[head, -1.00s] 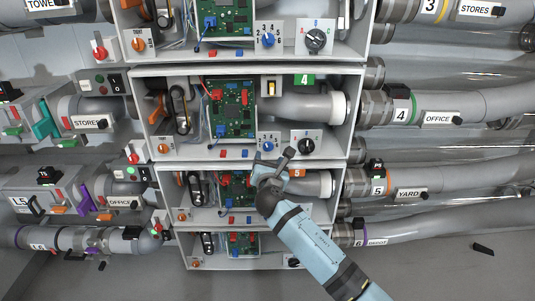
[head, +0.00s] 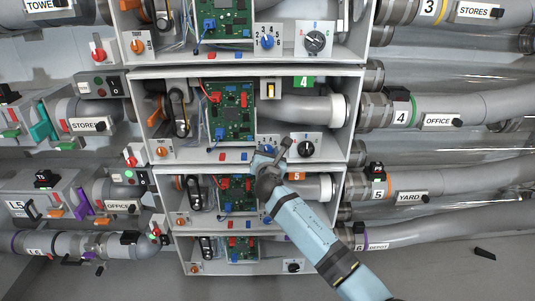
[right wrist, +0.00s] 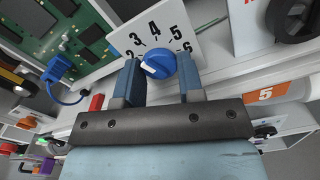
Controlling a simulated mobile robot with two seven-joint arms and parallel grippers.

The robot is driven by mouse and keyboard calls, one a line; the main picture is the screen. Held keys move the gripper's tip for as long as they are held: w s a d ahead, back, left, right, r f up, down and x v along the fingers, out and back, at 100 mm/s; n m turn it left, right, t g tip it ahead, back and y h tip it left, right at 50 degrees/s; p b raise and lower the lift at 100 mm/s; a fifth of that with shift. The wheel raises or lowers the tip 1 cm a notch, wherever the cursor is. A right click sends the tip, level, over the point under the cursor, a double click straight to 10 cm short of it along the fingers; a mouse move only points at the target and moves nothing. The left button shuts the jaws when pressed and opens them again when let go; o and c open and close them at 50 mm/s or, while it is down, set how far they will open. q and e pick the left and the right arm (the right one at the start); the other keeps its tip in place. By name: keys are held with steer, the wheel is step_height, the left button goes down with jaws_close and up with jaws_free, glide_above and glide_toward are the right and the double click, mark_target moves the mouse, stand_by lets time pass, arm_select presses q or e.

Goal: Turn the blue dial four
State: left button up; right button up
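The blue dial four (right wrist: 158,63) is a round blue knob with a white marking, on a white plate (right wrist: 165,30) numbered around its upper edge, with 2 to 6 legible. My right gripper (right wrist: 162,78) is open, with one blue finger to the left of the dial and one to its right. A gap shows on both sides of the knob. In the head view my right gripper (head: 268,165) is just below the dial's plate in the unit with the green 4 label (head: 304,82), and it partly hides the dial. My left gripper is not in view.
A black dial (head: 306,148) sits to the right of the blue dial. A green circuit board (head: 232,110) and a blue plug (right wrist: 57,70) on a cable are to its left. The shelf edge and the orange 5 label (right wrist: 265,92) are close below.

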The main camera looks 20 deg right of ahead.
steer(key=shift+m, duration=0.3)
arm_select(q)
steer(key=shift+b, duration=0.55)
arm_select(e)
steer(key=m, duration=0.7)
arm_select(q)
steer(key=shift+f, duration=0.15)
arm_select(e)
steer(key=o, duration=0.9)
steer(key=shift+o, duration=0.2)
